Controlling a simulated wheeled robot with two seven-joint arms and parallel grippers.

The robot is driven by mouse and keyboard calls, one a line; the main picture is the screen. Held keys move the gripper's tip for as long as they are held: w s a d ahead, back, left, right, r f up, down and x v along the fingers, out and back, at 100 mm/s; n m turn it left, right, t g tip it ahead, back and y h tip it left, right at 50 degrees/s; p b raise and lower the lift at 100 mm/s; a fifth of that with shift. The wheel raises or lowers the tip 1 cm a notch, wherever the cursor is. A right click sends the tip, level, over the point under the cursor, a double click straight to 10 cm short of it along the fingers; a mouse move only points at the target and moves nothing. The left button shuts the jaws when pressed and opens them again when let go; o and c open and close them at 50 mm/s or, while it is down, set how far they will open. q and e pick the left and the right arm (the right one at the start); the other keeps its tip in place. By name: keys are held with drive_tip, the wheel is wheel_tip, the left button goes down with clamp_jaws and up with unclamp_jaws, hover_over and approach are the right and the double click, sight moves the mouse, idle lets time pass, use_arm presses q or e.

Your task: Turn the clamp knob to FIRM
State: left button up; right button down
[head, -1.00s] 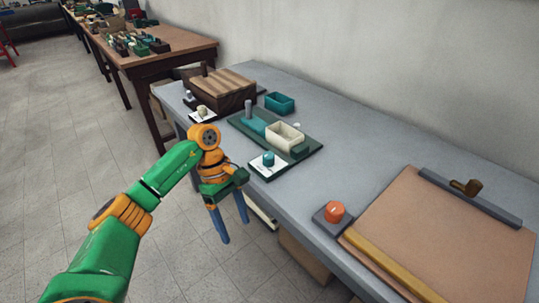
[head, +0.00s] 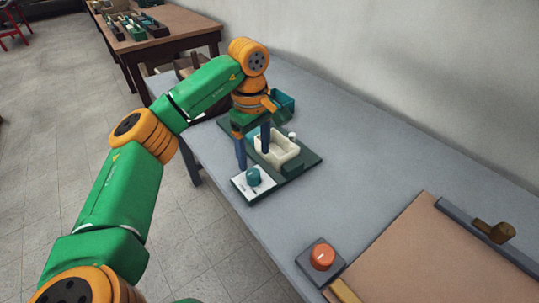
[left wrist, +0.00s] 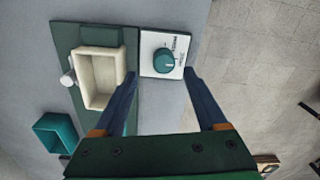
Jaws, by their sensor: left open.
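A teal knob (head: 253,176) sits on a white marked plate (head: 243,188) at the near end of a dark green board (head: 290,172). In the left wrist view the knob (left wrist: 164,61) shows with dark lettering beside it, too small to read. My left gripper (head: 253,160) is open, fingers pointing down, above the board near the knob. In the left wrist view its fingertips (left wrist: 160,73) lie to either side of the knob, apart from it. An orange knob (head: 322,256) with a pale mark sits on a separate dark plate nearer me. My right gripper is not in view.
A cream open box (head: 289,153) stands on the green board beside the left fingers. A teal bin (left wrist: 56,133) is farther back. A tan board with a grey bar and a brown handle (head: 494,231) lies at right. Grey tabletop between is clear.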

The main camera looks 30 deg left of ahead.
sight(254, 173)
use_arm(q)
drive_tip(key=shift+w+f, duration=0.2)
drive_tip(key=shift+f, duration=0.15)
drive_tip(key=f, duration=0.2)
drive_tip(key=s+f, duration=0.1)
drive_tip(key=f, duration=0.2)
drive_tip(key=shift+s+f, duration=0.15)
drive_tip(key=shift+s, duration=0.05)
drive_tip(key=shift+w+f, duration=0.2)
drive_tip(key=shift+f, duration=0.2)
clamp_jaws()
